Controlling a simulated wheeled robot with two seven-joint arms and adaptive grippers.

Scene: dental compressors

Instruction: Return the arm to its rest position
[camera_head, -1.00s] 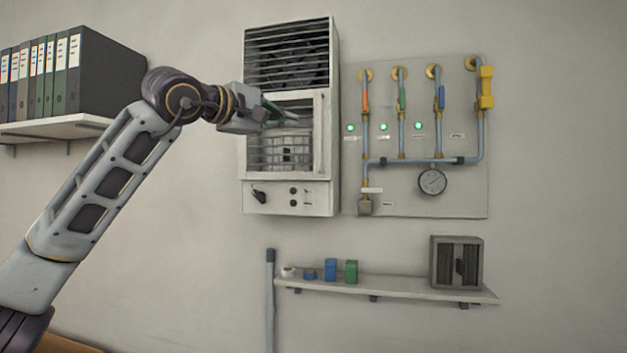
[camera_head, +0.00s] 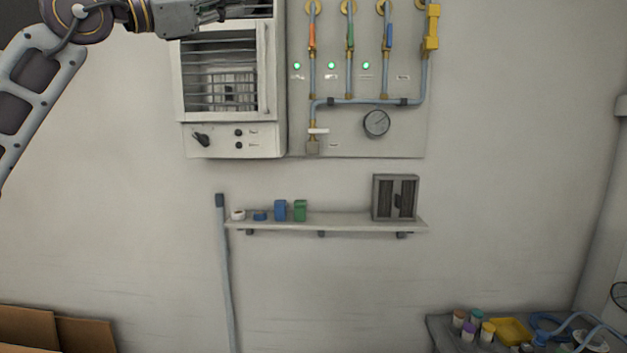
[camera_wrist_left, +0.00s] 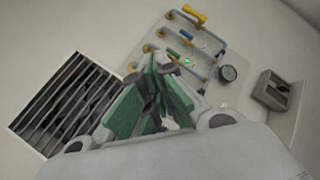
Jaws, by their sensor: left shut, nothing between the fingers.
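My left gripper (camera_head: 226,12) is at the top left of the head view, partly cut off by the top edge. It is shut and empty, in front of the upper part of the white compressor cabinet (camera_head: 232,141). In the left wrist view its green-padded fingers (camera_wrist_left: 152,100) are together with nothing held. The cabinet's upper louvred grille (camera_wrist_left: 68,103) shows at the left of that view. My left arm (camera_head: 38,85) comes in from the left edge, raised. My right gripper is not in view.
A pipe panel (camera_head: 378,143) with coloured valves and a gauge (camera_head: 376,123) is right of the cabinet. Below, a wall shelf (camera_head: 335,225) holds small items and a grey box (camera_head: 395,198). A cluttered bench (camera_head: 440,334) is at lower right.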

